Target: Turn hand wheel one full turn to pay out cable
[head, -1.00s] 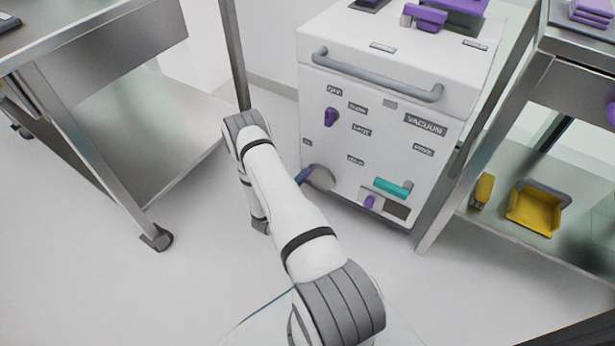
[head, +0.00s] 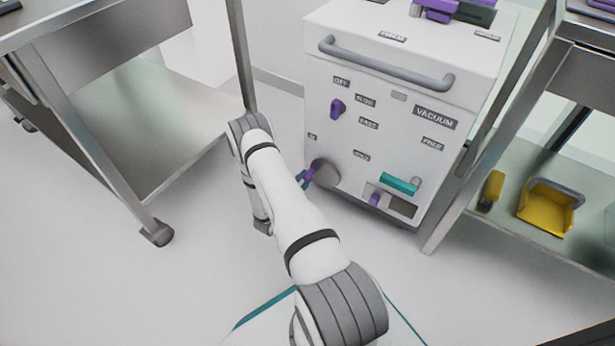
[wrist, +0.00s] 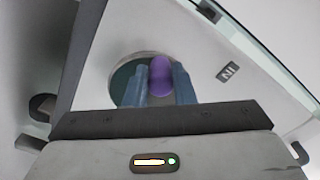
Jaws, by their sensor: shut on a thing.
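The hand wheel is a round grey disc (head: 325,173) low on the left of the white cabinet's front, partly covered by my gripper in the head view. In the wrist view part of its disc (wrist: 125,84) shows behind the fingers. Its purple knob (wrist: 160,78) stands between my two blue-grey fingers. My gripper (wrist: 161,74) is shut on this knob, with a finger on each side. In the head view my gripper (head: 306,179) is small at the wheel's left edge, partly hidden by my arm. No cable can be made out.
The white cabinet (head: 385,130) has a grey bar handle (head: 390,65), a purple switch (head: 338,107) and a teal handle (head: 399,185). A metal trolley (head: 110,130) stands left. A shelf unit (head: 505,220) with a yellow bin (head: 546,212) stands right. The floor in front is clear.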

